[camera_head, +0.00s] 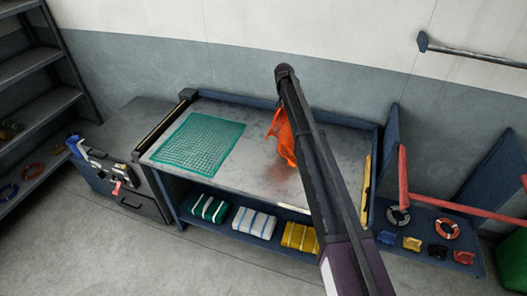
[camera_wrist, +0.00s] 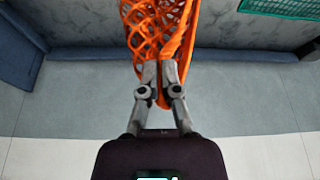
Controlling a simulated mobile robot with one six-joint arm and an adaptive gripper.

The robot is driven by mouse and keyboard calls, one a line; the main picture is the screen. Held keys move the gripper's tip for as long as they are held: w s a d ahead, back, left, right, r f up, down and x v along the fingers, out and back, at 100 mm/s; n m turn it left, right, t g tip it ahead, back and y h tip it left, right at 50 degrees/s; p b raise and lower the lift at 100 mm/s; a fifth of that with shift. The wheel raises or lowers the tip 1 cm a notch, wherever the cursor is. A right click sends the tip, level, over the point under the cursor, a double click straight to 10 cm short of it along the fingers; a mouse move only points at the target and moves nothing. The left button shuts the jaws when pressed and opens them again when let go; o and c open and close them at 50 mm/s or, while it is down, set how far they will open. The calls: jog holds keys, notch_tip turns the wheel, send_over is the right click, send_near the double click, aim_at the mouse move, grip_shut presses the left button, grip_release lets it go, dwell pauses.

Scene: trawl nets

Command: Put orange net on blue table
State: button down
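My gripper (camera_wrist: 159,92) is shut on the orange net (camera_wrist: 158,30) in the wrist view, and the net hangs bunched from the fingertips. In the head view the orange net (camera_head: 283,137) shows beside my dark arm, over the back half of the blue table (camera_head: 213,174). The table has a grey metal top and blue edges. A dark smudge, like a shadow, lies under the net; whether its lower end touches the top I cannot tell. My arm hides the gripper and part of the net in the head view.
Packed bundles (camera_head: 254,222) sit on the shelf below. A dark cabinet (camera_head: 122,190) stands left, and a blue rack with red bars (camera_head: 430,245) stands right.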

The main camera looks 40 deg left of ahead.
notch_tip(320, 180, down, 14)
jog(key=b, duration=1.3)
jog(key=shift+s, duration=0.1)
